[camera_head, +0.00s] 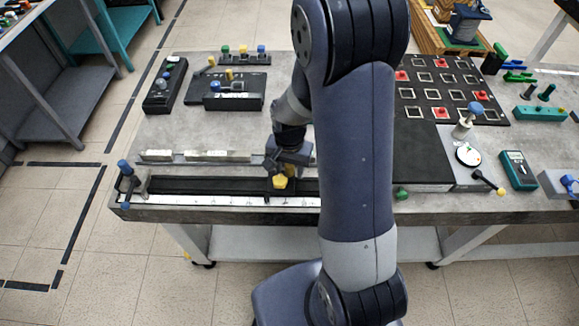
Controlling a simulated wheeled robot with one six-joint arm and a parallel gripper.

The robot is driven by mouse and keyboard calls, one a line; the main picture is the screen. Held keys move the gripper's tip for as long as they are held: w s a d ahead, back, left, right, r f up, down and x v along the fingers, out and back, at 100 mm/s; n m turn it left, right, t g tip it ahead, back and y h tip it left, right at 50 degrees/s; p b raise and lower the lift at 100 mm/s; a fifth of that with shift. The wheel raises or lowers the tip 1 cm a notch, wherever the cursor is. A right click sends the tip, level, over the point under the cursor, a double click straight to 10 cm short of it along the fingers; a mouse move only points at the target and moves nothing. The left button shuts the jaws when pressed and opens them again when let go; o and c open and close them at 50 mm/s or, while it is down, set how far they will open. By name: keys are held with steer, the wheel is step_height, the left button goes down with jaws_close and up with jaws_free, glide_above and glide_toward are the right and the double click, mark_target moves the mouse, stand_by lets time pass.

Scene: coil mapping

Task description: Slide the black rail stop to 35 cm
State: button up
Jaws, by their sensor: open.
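A long black rail (210,186) lies along the front left edge of the grey table. A white scale strip (190,200) runs along its front side; its numbers are too small to read. My gripper (284,174) points down over the rail, right of its middle, just above a yellow knob (280,182). The jaws are open around or just above this knob; I cannot tell which. A dark piece under the knob, seemingly the rail stop, blends into the black rail. My arm hides the rail's right end.
A blue-knobbed clamp (126,170) stands at the rail's left end. Silver blocks (205,156) lie behind the rail. Black fixtures (235,90) stand farther back. A black board with framed squares (437,88) and a green meter (518,170) are to the right.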

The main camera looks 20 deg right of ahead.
jaws_close()
stand_by(0.4)
